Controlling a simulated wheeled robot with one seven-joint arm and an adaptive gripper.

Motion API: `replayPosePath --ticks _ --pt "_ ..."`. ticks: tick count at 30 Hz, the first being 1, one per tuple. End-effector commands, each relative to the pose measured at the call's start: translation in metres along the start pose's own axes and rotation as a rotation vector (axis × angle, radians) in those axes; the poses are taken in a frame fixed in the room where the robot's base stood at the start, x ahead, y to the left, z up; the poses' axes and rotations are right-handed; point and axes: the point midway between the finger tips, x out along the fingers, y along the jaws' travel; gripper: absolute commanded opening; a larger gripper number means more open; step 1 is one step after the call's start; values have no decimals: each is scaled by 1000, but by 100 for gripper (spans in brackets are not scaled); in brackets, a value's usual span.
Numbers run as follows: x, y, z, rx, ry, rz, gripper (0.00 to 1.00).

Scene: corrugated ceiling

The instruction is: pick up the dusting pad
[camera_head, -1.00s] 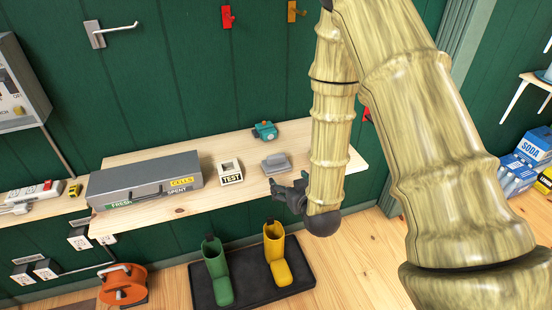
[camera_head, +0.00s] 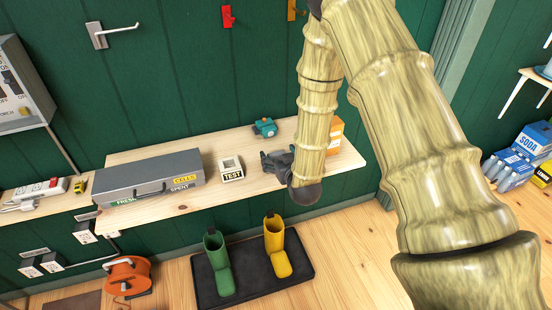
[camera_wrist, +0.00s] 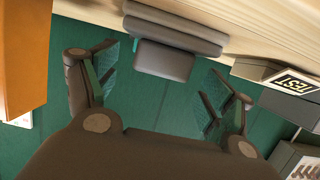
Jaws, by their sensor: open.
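The dusting pad (camera_wrist: 175,32), a grey flat piece with a block-like part on one side, lies on the wooden shelf. In the wrist view it is at the top middle, just beyond and between the spread fingertips. My gripper (camera_wrist: 162,76) is open and empty, its two fingers apart on either side of the pad's line. Whether a finger touches the pad cannot be told.
The shelf (camera_head: 225,202) also holds a white TEST box (camera_head: 231,169) left of my gripper, a teal object (camera_head: 264,127) behind, an orange box (camera_head: 335,136) to the right and a grey metal case (camera_head: 148,179). Boots (camera_head: 276,247) stand on a mat below.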

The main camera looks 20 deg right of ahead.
Motion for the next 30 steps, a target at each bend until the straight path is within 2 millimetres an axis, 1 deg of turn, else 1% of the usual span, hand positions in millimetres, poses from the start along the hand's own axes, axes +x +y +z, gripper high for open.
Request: replayPosePath --ticks 1,3,6,14,15,17,18,22,25,26,30 --pt "6 0 -3 0 0 0 82" --pt "14 0 -2 0 1 0 82" --pt "21 0 -1 0 0 0 82" --pt "24 0 0 0 0 0 82" --pt "24 0 0 0 0 0 80" --pt "24 0 0 0 0 0 69" --pt "24 0 0 0 0 0 62" --pt "24 0 0 0 0 0 38" --pt "24 0 0 0 0 0 37" --pt "24 0 0 0 0 0 34" --pt "24 0 0 0 0 0 34"
